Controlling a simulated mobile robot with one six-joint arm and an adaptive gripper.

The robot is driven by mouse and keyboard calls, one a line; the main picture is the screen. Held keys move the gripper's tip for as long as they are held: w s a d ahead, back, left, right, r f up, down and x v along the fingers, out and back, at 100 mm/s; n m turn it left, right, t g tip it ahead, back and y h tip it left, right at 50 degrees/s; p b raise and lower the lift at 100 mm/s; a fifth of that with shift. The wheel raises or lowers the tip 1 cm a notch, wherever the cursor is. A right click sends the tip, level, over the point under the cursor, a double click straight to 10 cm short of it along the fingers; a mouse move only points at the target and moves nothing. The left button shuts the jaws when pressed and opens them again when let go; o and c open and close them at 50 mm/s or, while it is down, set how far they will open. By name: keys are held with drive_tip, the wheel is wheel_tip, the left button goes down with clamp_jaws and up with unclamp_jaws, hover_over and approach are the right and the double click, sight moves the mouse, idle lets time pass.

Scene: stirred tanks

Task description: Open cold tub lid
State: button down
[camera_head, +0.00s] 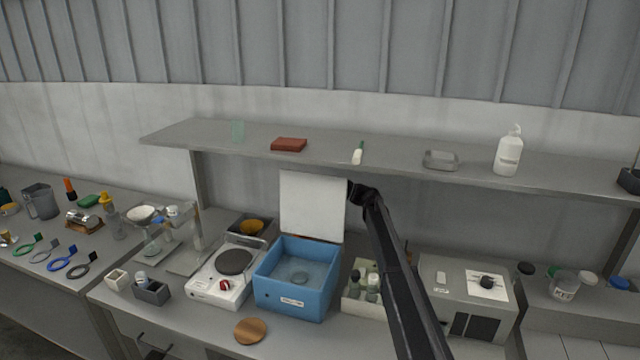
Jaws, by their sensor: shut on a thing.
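The cold tub (290,299) is a blue open-topped box with a small label on its front, standing on the bench in the middle of the view. Its white lid (311,204) stands upright at the tub's back edge, so the inside is exposed and a round shape shows on its floor. My gripper (353,190) is at the right edge of the raised lid, at the end of my dark arm. It is shut on the lid's edge; the fingertips are small and partly hidden.
A white hotplate (222,287) stands left of the tub, and a pale box of bottles (354,304) stands close on its right. A grey shelf (400,163) runs above and behind. A grey instrument (465,295) stands further right. A wooden disc (250,330) lies in front.

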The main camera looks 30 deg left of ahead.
drive_tip(key=shift+w+f, duration=0.2)
drive_tip(key=shift+w, duration=0.35)
drive_tip(key=c, duration=1)
unclamp_jaws()
drive_tip(key=shift+s, duration=0.15)
drive_tip(key=shift+a, duration=0.1)
